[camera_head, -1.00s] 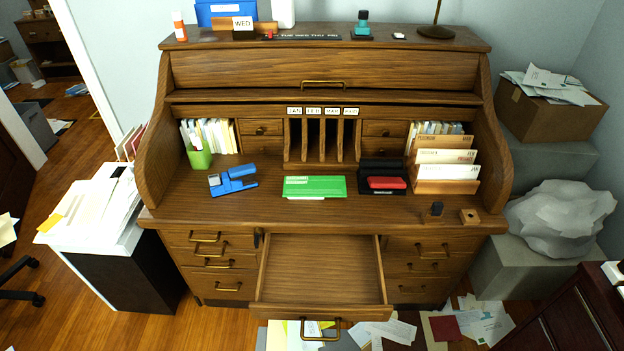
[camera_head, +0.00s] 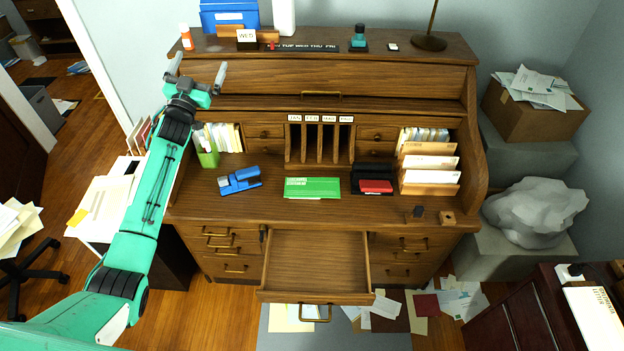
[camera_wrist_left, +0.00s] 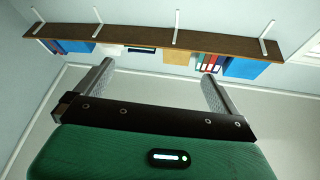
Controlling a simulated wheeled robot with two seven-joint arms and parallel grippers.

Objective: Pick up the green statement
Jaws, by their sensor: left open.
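The green statement (camera_head: 312,187) lies flat on the desk's work surface, near its front middle, with a white strip along its front edge. In the left wrist view the open fingers (camera_wrist_left: 160,75) point at a wall with a shelf, and the statement is out of sight. My right gripper is not in view.
A blue stapler or tape dispenser (camera_head: 240,180) lies left of the statement. A red and black stamp pad (camera_head: 376,186) lies to its right. A wooden letter rack (camera_head: 430,164) stands further right. The desk's middle drawer (camera_head: 318,262) is pulled open below.

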